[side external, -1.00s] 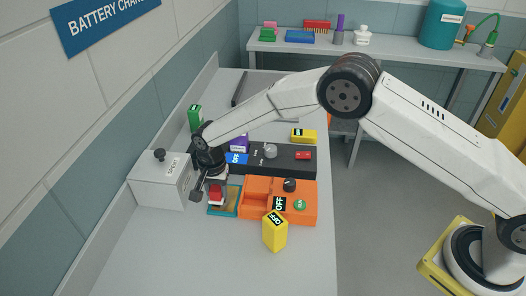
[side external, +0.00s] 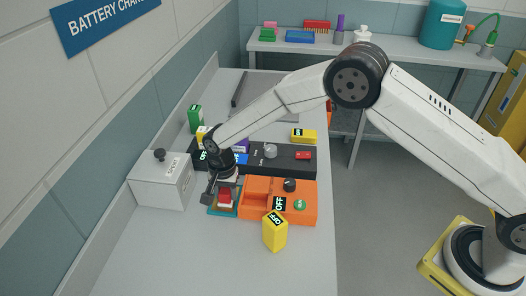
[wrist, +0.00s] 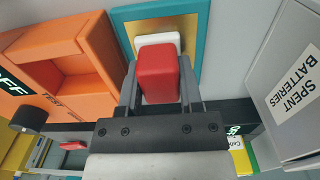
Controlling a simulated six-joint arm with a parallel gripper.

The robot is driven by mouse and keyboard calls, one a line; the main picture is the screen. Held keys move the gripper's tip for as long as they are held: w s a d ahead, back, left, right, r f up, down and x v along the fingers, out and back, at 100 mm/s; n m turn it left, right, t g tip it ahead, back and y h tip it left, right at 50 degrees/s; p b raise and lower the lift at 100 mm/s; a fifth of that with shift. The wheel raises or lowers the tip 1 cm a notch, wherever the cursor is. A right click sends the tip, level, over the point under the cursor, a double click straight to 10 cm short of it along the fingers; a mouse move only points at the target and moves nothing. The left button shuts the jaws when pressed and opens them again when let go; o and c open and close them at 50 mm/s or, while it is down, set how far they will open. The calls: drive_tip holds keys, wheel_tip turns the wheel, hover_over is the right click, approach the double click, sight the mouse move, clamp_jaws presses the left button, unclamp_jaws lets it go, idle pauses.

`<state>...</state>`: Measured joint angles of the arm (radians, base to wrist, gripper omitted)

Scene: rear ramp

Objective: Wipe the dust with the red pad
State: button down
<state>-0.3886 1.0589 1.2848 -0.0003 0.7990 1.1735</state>
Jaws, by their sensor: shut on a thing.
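My gripper (side external: 224,190) is shut on the red pad (side external: 225,196), a red block with a white underside. In the wrist view the red pad (wrist: 158,75) sits between the two fingers of my gripper (wrist: 158,85), its white part showing beyond the red. The pad is over a shallow teal-rimmed tray (side external: 222,214) with a tan inner surface; the teal rim also shows in the wrist view (wrist: 201,38). I cannot tell if the pad touches the surface. Separate dust cannot be made out on the tan surface, partly hidden by pad and gripper.
An orange tester box (side external: 300,212) stands just right of the tray, with a yellow block (side external: 275,233) in front. A grey spent-batteries box (side external: 158,187) stands left. A dark charger strip (side external: 285,160) lies behind. The bench front is clear.

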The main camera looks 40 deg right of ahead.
drive_tip(key=shift+s+d, duration=0.55)
drive_tip(key=shift+d, duration=0.05)
drive_tip(key=shift+d, duration=0.1)
drive_tip(key=shift+w+a+r, duration=0.2)
drive_tip(key=shift+w+a, duration=1.25)
drive_tip(key=shift+a, duration=0.1)
drive_tip(key=shift+w+d+f, duration=0.15)
drive_tip(key=shift+w+d, duration=0.3)
drive_tip(key=shift+d, duration=0.05)
